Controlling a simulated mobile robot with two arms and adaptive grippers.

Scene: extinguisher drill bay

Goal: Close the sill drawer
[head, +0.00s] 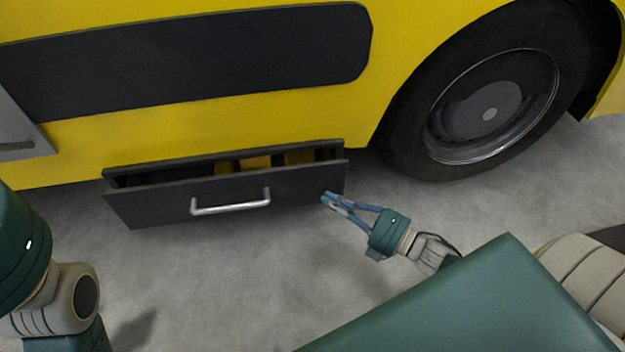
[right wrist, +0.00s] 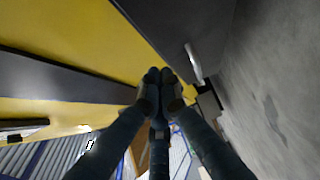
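The sill drawer (head: 285,190) is dark grey and stands partly pulled out below the yellow vehicle body, its top open. A silver bar handle (head: 230,201) sits on its front. Yellow things (head: 258,162) show inside it. My right gripper (head: 328,198) is at the right end of the drawer front, its blue fingers drawn together at the tips with nothing between them. I cannot tell whether the tips touch the front. In the right wrist view the closed fingertips (right wrist: 160,75) point towards the dark drawer front (right wrist: 175,25), with the handle (right wrist: 193,62) to their right. My left gripper is out of view.
The yellow vehicle side (head: 90,148) with a dark panel (head: 190,65) rises behind the drawer. A large wheel (head: 490,112) stands to the right. The grey concrete floor (head: 240,270) before the drawer is clear. My left arm shows at the lower left.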

